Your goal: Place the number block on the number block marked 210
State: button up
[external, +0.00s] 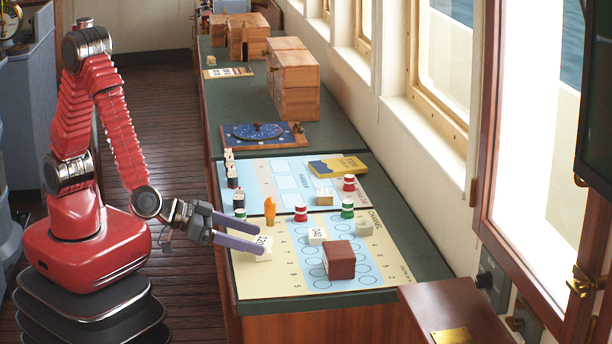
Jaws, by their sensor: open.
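A white number block (264,252) lies at the left side of the near chart board. Its printed digits are too small to read surely. My gripper (259,240) is open, its two grey-purple fingers reaching in from the left with their tips at this block. The fingers cover part of it, and I cannot tell whether they touch it. A second white number block (317,236) lies to the right on the blue strip; its number looks like 210 or 240. A plain pale block (364,228) lies at the board's right side.
The near chart board (284,285) also bears a brown box (339,260), an orange figure (269,208), and red-white (301,212) and green-white (347,208) round pieces. A yellow book (338,166) and another small block (324,197) lie behind. The board's front left is clear.

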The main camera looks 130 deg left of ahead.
jog(key=v, duration=1)
jog(key=shift+s+d, duration=0.25)
jog(key=shift+s, duration=0.05)
jog(key=shift+r, duration=0.1)
jog(key=w+d+r+m+t+h, duration=0.3)
jog(key=d+r+h, duration=0.4)
jog(key=s+d+r+m+g+h, duration=0.1)
jog(key=s+d+r+m+h, duration=0.2)
jog(key=s+d+h, duration=0.15)
jog(key=s+a+m+g+y, duration=0.1)
jog(key=s+a+g, duration=0.2)
jog(key=s, duration=0.7)
jog(key=s+a+f+m+g+y, duration=0.1)
jog(key=s+a+g, duration=0.2)
jog(key=s+a, duration=0.3)
jog(key=s, duration=0.4)
jog(key=shift+s+f+m, duration=0.2)
jog(key=shift+s+m, duration=0.1)
jog(key=shift+m, duration=0.1)
